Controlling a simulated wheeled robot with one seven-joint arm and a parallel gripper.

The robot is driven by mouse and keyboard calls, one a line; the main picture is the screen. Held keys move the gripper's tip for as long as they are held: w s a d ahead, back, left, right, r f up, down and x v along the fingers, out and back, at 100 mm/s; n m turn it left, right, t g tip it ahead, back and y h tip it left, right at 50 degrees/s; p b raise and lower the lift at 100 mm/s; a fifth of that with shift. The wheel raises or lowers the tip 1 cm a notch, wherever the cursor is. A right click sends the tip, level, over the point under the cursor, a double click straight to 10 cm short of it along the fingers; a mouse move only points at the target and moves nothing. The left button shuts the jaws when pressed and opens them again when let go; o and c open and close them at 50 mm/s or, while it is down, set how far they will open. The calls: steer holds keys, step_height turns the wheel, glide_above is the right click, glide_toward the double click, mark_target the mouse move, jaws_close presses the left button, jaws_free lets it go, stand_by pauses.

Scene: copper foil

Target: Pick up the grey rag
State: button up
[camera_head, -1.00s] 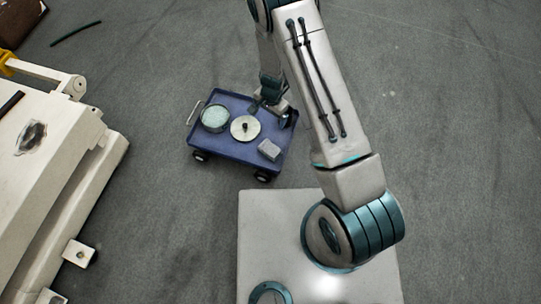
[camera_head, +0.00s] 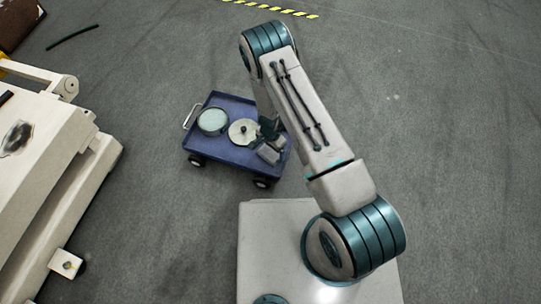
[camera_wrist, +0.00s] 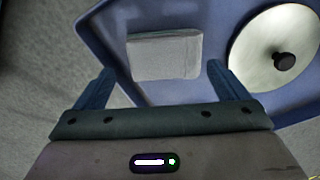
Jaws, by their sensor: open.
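The grey rag (camera_wrist: 165,57) looks like a folded, pale grey block lying on the blue cart (camera_wrist: 205,18). In the wrist view it sits just ahead of my gripper (camera_wrist: 160,80), centred between the two open fingers and apart from them as far as I can see. In the head view the rag (camera_head: 268,154) is near the front right corner of the cart, partly covered by my gripper (camera_head: 274,138), which is over the cart's right side. Nothing is held. The height gap between fingers and rag is hard to judge.
A round lid with a dark knob (camera_head: 243,131) lies beside the rag on the cart. A round pot with pale contents (camera_head: 212,121) stands at the cart's left. A large white machine (camera_head: 52,165) fills the left side. Grey floor (camera_head: 440,140) is clear at the right.

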mark_target(270, 153)
step_height(270, 153, down, 5)
steer(key=b, duration=0.3)
steer(key=shift+w+a, duration=0.1)
steer(key=c, duration=0.8)
steer(key=shift+r, duration=0.1)
steer(key=r+p, duration=0.2)
steer(key=r, duration=0.1)
steer(key=r+p, duration=0.1)
steer(key=shift+w+d+r, duration=0.1)
steer(key=shift+d+r, duration=0.25)
steer(key=shift+d, duration=0.05)
steer(key=shift+w+d+r+p, duration=0.25)
steer(key=shift+d+r+p, duration=0.3)
steer(key=shift+d+r, duration=0.85)
steer(key=shift+w+d+r+p, duration=0.3)
steer(key=shift+d+r+p, duration=0.35)
steer(key=shift+d, duration=1.5)
steer(key=shift+w+d+r+p, duration=0.25)
steer(key=shift+d+r+p, duration=0.25)
steer(key=shift+d+r, duration=0.9)
steer(key=shift+d+f, duration=0.4)
steer(key=o, duration=0.5)
steer(key=c, duration=0.4)
